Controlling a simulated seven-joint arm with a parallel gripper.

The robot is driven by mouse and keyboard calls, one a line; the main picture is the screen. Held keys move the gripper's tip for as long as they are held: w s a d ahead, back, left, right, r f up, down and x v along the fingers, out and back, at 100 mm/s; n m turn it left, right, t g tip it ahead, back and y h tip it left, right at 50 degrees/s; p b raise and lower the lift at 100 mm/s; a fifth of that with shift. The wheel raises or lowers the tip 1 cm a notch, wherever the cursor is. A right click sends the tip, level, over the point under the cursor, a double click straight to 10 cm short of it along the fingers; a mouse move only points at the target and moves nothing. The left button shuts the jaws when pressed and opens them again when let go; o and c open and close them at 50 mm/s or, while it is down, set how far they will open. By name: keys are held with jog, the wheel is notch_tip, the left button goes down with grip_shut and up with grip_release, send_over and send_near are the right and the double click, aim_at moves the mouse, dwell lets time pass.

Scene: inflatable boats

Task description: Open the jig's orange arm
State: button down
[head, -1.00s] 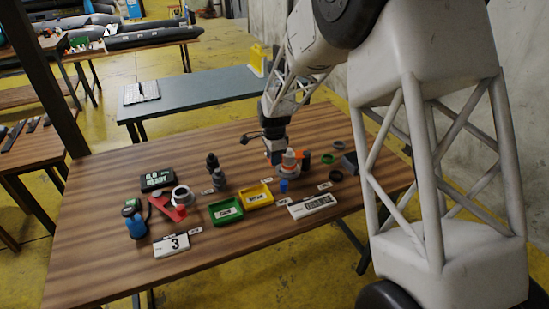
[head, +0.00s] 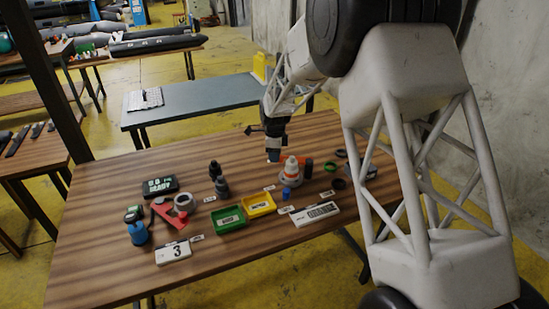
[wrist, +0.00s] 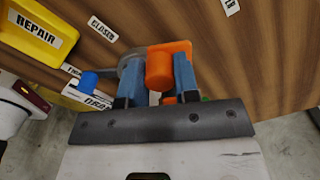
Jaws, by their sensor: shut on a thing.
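The jig (head: 290,181) stands on the wooden table, a round grey base with a white and orange piece on top. Its orange arm (head: 287,157) shows behind that piece. In the wrist view the orange arm (wrist: 170,48) has a rounded orange knob end, and part of the grey base shows to its left. My gripper (head: 273,158) is at the jig's far left side. In the wrist view the blue fingers of my gripper (wrist: 158,78) stand on either side of the orange knob and are shut on it. The jig's far parts are partly hidden by the fingers.
A small blue cylinder (head: 287,193) stands in front of the jig, and a black cylinder (head: 308,168) stands close to its right. The yellow tray (head: 259,203) and green tray (head: 229,219) lie to the left. A "CLOSED" label (wrist: 103,28) lies near the jig.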

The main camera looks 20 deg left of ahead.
jog(key=w+m, duration=0.6)
jog(key=w, duration=0.1)
dwell(0.6)
dwell(0.5)
jog(key=c, duration=0.8)
grip_release()
jog(key=shift+c, duration=0.2)
jog(key=shift+r, duration=0.15)
notch_tip(320, 180, up, 8)
jog(key=shift+f, duration=0.2)
jog(key=shift+d, duration=0.1)
